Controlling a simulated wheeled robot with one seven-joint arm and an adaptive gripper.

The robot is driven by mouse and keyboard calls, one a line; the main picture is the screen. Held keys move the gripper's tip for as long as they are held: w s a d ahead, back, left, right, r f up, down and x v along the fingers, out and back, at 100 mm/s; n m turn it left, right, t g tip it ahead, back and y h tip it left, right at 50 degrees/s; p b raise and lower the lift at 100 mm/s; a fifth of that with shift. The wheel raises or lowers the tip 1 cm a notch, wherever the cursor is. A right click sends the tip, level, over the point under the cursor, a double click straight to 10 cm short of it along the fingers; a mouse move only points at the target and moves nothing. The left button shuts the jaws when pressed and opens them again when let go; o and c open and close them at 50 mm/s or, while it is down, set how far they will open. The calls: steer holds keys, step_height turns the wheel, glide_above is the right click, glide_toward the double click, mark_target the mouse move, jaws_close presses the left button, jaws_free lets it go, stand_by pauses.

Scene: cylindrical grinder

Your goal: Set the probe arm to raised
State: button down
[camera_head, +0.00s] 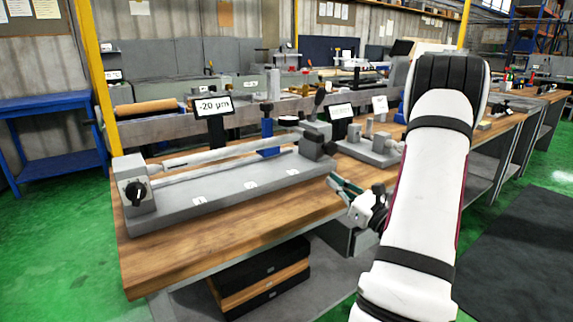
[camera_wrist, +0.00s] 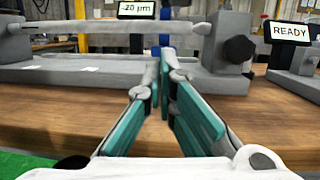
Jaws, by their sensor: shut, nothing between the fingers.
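A small grey grinder bench (camera_head: 230,192) holds a long pale shaft (camera_head: 215,150) lying horizontally between its end blocks. A blue post (camera_head: 267,125) stands behind the shaft, near a display (camera_head: 214,106) reading about -20 µm. I cannot clearly make out the probe arm or its position; it may be at this post. In the wrist view my gripper (camera_wrist: 165,68) points at the shaft (camera_wrist: 65,42) and right end block (camera_wrist: 222,45), apart from both. Its fingers are shut and empty.
A dial knob (camera_head: 136,190) is on the left end block. A black knob (camera_wrist: 240,49) sits on the right block. A second grey fixture (camera_head: 370,148) stands to the right, with a READY display (camera_wrist: 290,31). The wooden table's front strip (camera_head: 230,238) is clear.

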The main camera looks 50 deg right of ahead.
steer(key=shift+s+d+f+m+h, duration=0.3)
steer(key=shift+d+f+m+h, duration=0.3)
steer(key=shift+f+h, duration=0.1)
steer(key=b+x, duration=0.1)
steer(key=x, duration=0.9)
steer(key=shift+w, duration=0.2)
steer(key=shift+s+r+b, duration=0.2)
steer(key=shift+r+b, duration=0.1)
steer(key=shift+r, duration=1.7)
